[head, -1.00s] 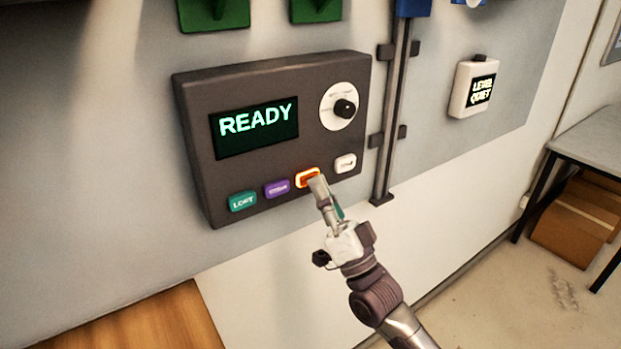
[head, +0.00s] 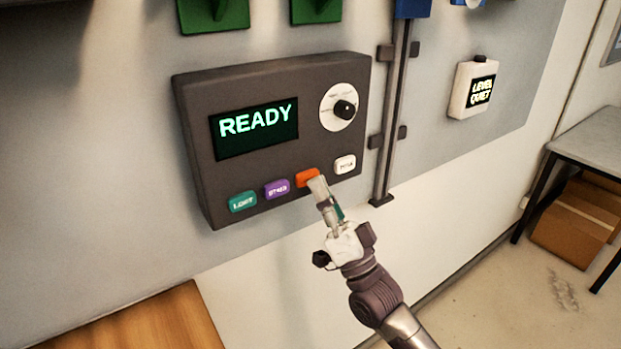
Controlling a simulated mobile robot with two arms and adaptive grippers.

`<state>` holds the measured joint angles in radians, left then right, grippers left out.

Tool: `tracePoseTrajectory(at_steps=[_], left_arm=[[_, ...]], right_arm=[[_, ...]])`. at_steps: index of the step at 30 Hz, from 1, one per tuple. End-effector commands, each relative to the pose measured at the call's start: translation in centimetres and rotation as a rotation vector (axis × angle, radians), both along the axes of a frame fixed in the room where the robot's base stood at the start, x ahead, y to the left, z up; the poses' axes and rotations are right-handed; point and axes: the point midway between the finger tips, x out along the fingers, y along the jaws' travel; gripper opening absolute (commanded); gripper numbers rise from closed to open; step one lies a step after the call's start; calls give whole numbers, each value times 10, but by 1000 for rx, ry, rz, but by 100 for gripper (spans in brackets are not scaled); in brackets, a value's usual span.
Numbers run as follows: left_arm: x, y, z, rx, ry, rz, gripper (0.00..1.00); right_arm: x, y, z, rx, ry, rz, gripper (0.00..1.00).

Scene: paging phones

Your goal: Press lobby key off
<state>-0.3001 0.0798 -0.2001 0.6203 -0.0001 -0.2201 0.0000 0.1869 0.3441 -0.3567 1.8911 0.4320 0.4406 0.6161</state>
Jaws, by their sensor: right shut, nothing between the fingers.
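A dark wall panel (head: 240,182) carries a row of coloured keys below a screen (head: 255,128) that reads READY in green. The orange key (head: 306,177) is third from the left and shows no lit rim; its label is hidden or cannot be read. My right gripper (head: 317,184) is shut and empty, its tips at the lower right edge of the orange key. I cannot tell whether they touch it. The teal key (head: 242,202), purple key (head: 277,188) and white key (head: 345,164) sit beside it. My left gripper is not in view.
A round dial (head: 344,108) is at the panel's upper right. A vertical rail (head: 393,110) runs just right of the panel. A white box (head: 474,88) reading LEVEL QUIET hangs farther right. A table (head: 595,140) with cardboard boxes (head: 572,225) below stands at right.

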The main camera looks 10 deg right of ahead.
Motion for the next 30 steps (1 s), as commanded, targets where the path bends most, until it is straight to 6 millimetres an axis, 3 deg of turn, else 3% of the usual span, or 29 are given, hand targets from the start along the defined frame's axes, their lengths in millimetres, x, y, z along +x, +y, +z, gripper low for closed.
tracePoseTrajectory(at_steps=[7, 22, 30], left_arm=[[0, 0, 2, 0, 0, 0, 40], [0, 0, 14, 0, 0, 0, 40], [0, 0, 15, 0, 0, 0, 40]], right_arm=[[-4, -1, 0, 0, 0, 0, 0], [-49, -18, 0, 0, 1, 0, 0], [-57, -20, 0, 1, 0, 1, 0]])
